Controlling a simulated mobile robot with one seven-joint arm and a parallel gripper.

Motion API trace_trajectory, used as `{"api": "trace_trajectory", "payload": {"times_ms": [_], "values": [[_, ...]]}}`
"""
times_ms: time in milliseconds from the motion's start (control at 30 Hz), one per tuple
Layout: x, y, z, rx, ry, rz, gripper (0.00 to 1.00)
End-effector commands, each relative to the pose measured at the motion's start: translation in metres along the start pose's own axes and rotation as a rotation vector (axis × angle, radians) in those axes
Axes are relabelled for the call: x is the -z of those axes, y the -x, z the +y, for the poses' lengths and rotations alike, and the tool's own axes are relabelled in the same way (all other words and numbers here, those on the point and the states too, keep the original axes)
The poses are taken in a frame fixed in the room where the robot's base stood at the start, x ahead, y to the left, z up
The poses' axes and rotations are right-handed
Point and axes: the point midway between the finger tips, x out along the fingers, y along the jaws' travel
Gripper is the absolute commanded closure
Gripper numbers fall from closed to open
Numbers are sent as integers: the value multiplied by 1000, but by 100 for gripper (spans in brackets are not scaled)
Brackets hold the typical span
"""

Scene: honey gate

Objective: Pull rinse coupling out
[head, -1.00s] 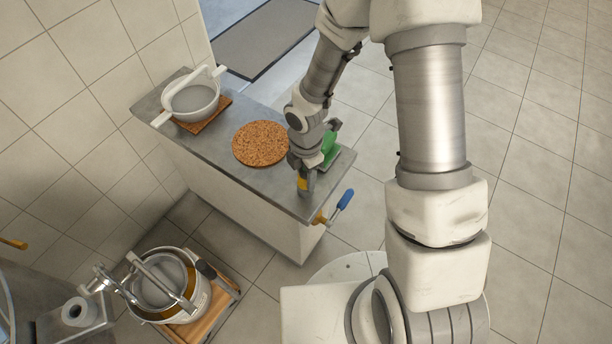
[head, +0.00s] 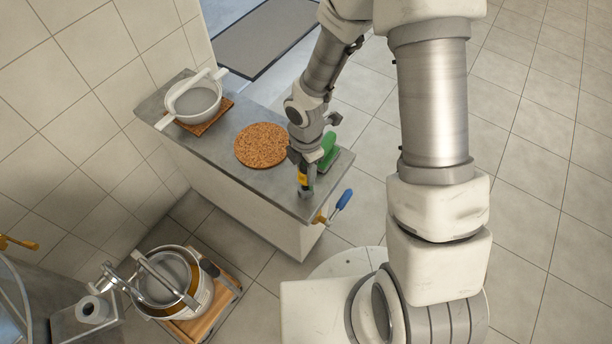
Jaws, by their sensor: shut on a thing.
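My gripper (head: 304,190) is at the near right end of the grey counter top (head: 225,150), pointing down. It is shut on a small yellow and grey piece (head: 303,179), which looks like the rinse coupling. The fingers cover much of it, and I cannot tell whether its lower end is seated in something or clear of the counter. A brass valve with a blue handle (head: 343,199) sticks out of the counter's end, just right of and below my gripper.
A green object (head: 328,158) stands right behind my gripper. A round cork mat (head: 262,145) lies to the left, with a white strainer pot (head: 194,101) beyond. A steel bucket (head: 202,291) stands on a wooden dolly (head: 212,316) on the floor. Floor at right is clear.

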Motion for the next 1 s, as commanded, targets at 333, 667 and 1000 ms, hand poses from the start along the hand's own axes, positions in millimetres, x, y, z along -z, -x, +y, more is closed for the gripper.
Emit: {"api": "trace_trajectory", "payload": {"times_ms": [333, 667, 1000], "values": [[0, 20, 0, 0, 1, 0, 100], [0, 37, 0, 0, 1, 0, 100], [0, 54, 0, 0, 1, 0, 100]]}}
